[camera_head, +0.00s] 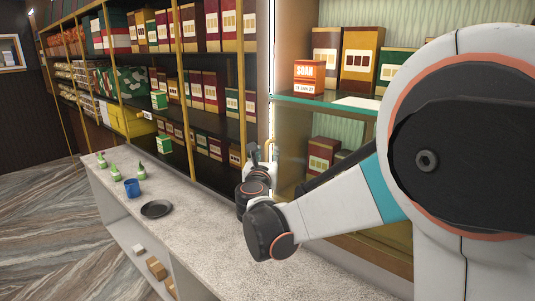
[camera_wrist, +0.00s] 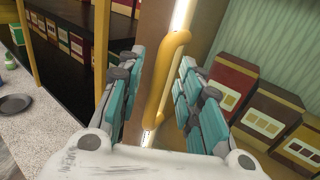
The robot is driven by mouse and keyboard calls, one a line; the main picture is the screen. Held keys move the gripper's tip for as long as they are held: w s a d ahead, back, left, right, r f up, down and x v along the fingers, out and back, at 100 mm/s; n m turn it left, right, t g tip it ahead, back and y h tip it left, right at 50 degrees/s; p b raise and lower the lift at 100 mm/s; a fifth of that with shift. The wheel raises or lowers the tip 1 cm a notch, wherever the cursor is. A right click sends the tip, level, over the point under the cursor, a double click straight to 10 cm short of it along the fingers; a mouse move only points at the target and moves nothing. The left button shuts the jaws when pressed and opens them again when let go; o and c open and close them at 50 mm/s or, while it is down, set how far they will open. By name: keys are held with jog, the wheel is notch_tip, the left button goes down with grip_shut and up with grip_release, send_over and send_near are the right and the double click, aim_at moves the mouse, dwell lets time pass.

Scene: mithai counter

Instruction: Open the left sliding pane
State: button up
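A yellow vertical bar handle (camera_wrist: 160,95) is fixed to a brown upright frame (camera_wrist: 134,110) with a bright strip in the wrist view. The same upright (camera_head: 262,70) shows in the head view. The left sliding pane itself is hard to make out; clear glass seems to lie left of the upright. My gripper (camera_wrist: 162,58) is open, its teal-padded fingers on either side of the handle, with visible gaps. In the head view my gripper (camera_head: 257,158) is at the upright, just above the counter; its fingers are small and partly hidden there.
A speckled counter (camera_head: 205,228) runs below, with a dark plate (camera_head: 157,209), a blue cup (camera_head: 132,188) and several small green-and-white items at its far left. Shelves of boxes stand behind.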

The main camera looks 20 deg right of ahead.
jog(key=shift+s+r, duration=0.1)
jog(key=shift+s, duration=0.05)
grip_shut()
send_near(325, 168)
jog(key=x, duration=0.4)
jog(key=shift+d, duration=0.1)
grip_release()
jog(key=v, duration=1.1)
jog(key=shift+s+a, duration=0.25)
jog(key=shift+a, duration=0.05)
